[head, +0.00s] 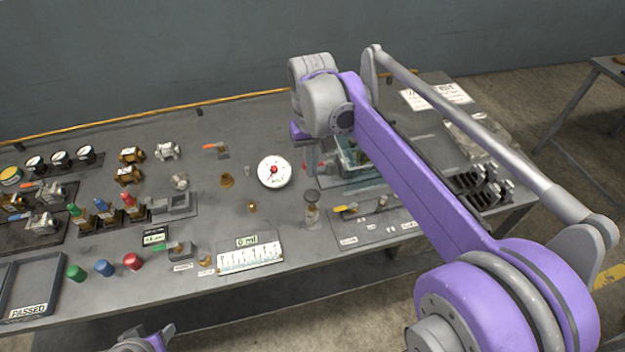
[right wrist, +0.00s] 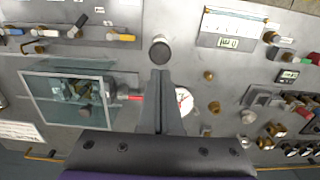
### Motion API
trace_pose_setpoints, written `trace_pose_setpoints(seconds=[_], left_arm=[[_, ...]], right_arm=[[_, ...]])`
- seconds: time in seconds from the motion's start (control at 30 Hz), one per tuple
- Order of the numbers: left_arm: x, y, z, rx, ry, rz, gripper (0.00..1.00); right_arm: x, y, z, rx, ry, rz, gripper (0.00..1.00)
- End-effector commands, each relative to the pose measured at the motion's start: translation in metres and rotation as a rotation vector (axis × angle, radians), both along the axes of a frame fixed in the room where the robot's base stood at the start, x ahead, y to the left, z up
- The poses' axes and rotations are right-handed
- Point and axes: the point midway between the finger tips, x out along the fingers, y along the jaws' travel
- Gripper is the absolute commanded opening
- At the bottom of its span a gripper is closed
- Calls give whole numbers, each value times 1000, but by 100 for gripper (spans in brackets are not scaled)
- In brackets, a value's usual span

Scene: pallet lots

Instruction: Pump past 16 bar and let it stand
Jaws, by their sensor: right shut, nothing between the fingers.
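The round white pressure gauge (head: 274,172) lies face up mid-bench; it has a red centre and its reading is too small to tell. A hand pump (head: 312,214) with a dark round knob (head: 311,195) stands right of it, near the front. My right gripper (head: 312,172) is shut and empty above the bench, just behind the knob. In the right wrist view its closed fingers (right wrist: 160,75) point at the knob (right wrist: 160,49), apparently without holding it, and partly cover the gauge (right wrist: 184,101). My left gripper (head: 145,340) shows only partly at the bottom edge; its jaws are unclear.
A glass-sided box (right wrist: 70,98) with a red-handled valve (head: 308,167) stands beside the gripper, partly hidden by my arm. A tray (head: 32,287) reads "PASSED".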

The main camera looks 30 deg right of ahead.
Motion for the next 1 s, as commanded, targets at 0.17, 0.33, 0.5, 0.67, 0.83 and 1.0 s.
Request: trace_pose_setpoints(seconds=[0.17, 0.33, 0.5, 0.67, 0.83, 1.0], left_arm=[[1, 0, 2, 0, -2, 0, 50], [1, 0, 2, 0, -2, 0, 50], [1, 0, 2, 0, -2, 0, 50], [1, 0, 2, 0, -2, 0, 50], [1, 0, 2, 0, -2, 0, 50], [1, 0, 3, 0, -2, 0, 50]], right_arm=[[0, 0, 27, 0, -1, 0, 0], [0, -1, 36, 0, -1, 0, 0], [0, -1, 37, 0, -1, 0, 0], [0, -1, 36, 0, -1, 0, 0], [0, -1, 36, 0, -1, 0, 0], [1, -1, 36, 0, -2, 0, 0]])
